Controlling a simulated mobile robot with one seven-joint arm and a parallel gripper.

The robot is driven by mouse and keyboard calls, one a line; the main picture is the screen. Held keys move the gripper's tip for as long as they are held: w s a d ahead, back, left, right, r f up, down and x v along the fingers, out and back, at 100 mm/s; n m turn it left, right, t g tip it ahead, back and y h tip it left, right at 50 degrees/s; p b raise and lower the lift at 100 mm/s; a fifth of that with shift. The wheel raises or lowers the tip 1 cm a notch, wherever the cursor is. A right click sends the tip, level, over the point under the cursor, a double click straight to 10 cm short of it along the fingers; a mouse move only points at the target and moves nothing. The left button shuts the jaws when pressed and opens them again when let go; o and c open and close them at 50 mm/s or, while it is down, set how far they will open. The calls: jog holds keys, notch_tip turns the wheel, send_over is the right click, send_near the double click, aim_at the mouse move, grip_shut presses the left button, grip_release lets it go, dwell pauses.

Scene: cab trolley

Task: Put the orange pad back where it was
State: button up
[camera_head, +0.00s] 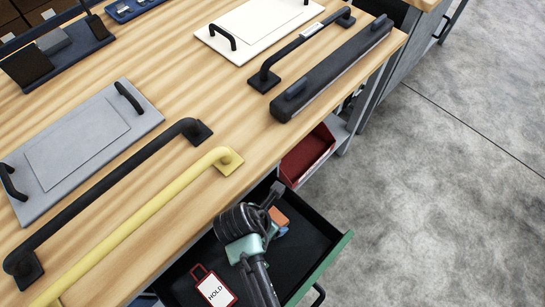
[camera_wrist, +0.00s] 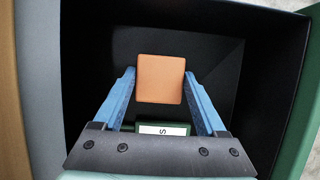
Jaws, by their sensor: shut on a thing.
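The orange pad (camera_wrist: 160,80) is a flat, rounded square between the blue fingertips of my gripper (camera_wrist: 159,88). The fingers are closed against its sides. In the head view, the orange pad (camera_head: 280,216) shows partly behind my gripper (camera_head: 277,224), over the open drawer (camera_head: 325,262). I cannot tell whether the pad touches the drawer floor.
A red-framed HOLD tag (camera_head: 214,289) lies in the drawer. A green item with a white label (camera_wrist: 162,129) shows below the pad in the wrist view. A red bin (camera_head: 307,155) sits beside the drawer under the wooden worktop (camera_head: 185,75), which holds handles and panels.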

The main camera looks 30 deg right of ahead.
jog(key=shift+f+b, duration=0.45)
jog(key=shift+f, duration=1.35)
jog(key=o, duration=1.5)
jog(key=shift+f, duration=0.1)
jog(key=shift+c, duration=0.2)
jog(key=p+v, duration=0.3)
jog(key=v, duration=0.9)
jog(key=shift+d, duration=0.1)
